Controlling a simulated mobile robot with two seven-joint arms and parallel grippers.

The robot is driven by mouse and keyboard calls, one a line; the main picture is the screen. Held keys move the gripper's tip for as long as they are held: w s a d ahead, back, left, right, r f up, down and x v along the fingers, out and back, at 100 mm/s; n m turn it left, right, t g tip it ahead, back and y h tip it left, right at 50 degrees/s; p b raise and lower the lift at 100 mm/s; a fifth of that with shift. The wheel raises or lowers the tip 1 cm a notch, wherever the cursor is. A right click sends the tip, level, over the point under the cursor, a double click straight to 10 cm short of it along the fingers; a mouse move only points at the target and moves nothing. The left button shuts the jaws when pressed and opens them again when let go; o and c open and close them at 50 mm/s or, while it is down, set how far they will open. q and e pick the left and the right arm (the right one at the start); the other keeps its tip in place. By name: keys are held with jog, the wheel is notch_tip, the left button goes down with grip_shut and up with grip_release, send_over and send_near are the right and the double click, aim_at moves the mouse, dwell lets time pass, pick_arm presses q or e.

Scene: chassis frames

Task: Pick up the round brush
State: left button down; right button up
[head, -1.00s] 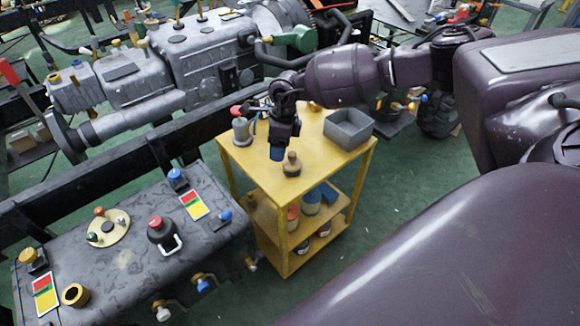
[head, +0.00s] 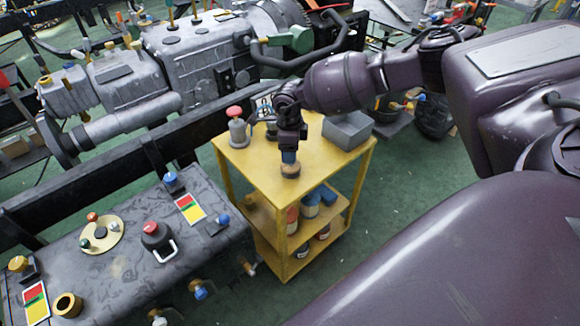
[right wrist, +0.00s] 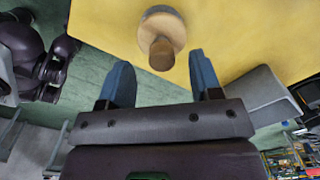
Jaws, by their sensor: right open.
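The round brush (head: 291,172) stands on the yellow cart top (head: 252,164), near its front edge. It has a round wooden base and an upright knob handle. In the head view my right gripper (head: 289,157) is right above it and hides most of the handle. In the right wrist view the brush (right wrist: 163,28) shows its round base and brown knob, just beyond the open blue fingers (right wrist: 160,66). The knob lines up with the gap between the fingertips, with nothing held. My left gripper is in neither view.
A grey open bin (head: 347,131) stands at the cart's back right. A red-topped grey object (head: 237,127) stands at its back left. Cans (head: 311,204) sit on the shelf below. A dark chassis panel with knobs (head: 120,262) lies to the left.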

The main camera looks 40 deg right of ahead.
notch_tip(320, 180, down, 3)
jog(key=shift+f+b, duration=0.1)
jog(key=shift+b, duration=0.2)
jog(key=shift+f, duration=0.3)
jog(key=c, duration=1)
jog(key=shift+r, duration=0.1)
jog(key=shift+c, duration=0.2)
notch_tip(320, 180, up, 9)
jog(key=shift+w+d+p, duration=0.1)
jog(key=shift+w+p, duration=0.05)
jog(key=shift+p, duration=0.8)
notch_tip(320, 180, up, 11)
jog(key=p, duration=0.1)
